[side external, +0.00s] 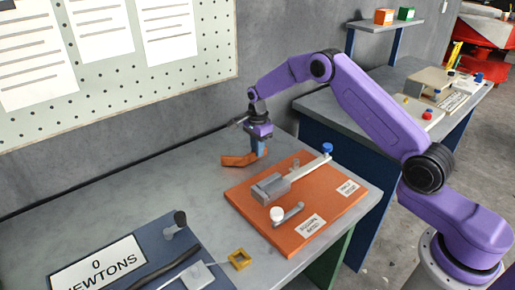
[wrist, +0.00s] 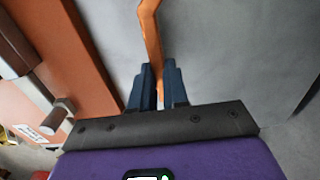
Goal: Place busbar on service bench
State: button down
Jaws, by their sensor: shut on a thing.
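The copper-orange busbar (side external: 237,160), a bent strip, is at the grey service bench (side external: 120,185) behind the orange board. My gripper (side external: 260,152) is pointed down with its blue fingers shut on one end of the busbar. In the wrist view the busbar (wrist: 150,35) runs between the two blue fingers (wrist: 157,78) and away toward the top edge. The busbar is low over the bench top; I cannot tell whether it touches it. The fingers hide part of the gripped end.
An orange board (side external: 250,203) with a grey clamp-like fixture (side external: 272,187), blue and white knobs and labels lies just in front. A blue panel reading "0 NEWTONS" (side external: 97,265) and a small yellow square frame (side external: 239,259) are nearer. The bench left of the busbar is clear.

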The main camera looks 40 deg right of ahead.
jog(key=shift+f, duration=0.15)
jog(key=c, duration=1.1)
grip_release()
notch_tip(320, 180, up, 12)
jog(key=s+a+r+n, duration=0.5)
jog(key=s+a+n, duration=0.3)
jog(key=s, duration=0.1)
jog(key=s+a+r+n, duration=0.2)
jog(key=s+a+n, duration=0.2)
jog(key=s+n, duration=0.55)
jog(key=s+d+n, duration=0.2)
jog(key=s+n, duration=0.2)
jog(key=s, duration=0.5)
jog(key=s+d+f+n, duration=0.1)
jog(key=s+d+n, duration=0.2)
jog(key=s, duration=0.6)
jog(key=s+d+n, duration=0.2)
jog(key=s+n, duration=0.4)
jog(key=s, duration=0.3)
jog(key=shift+s+d+f, duration=0.35)
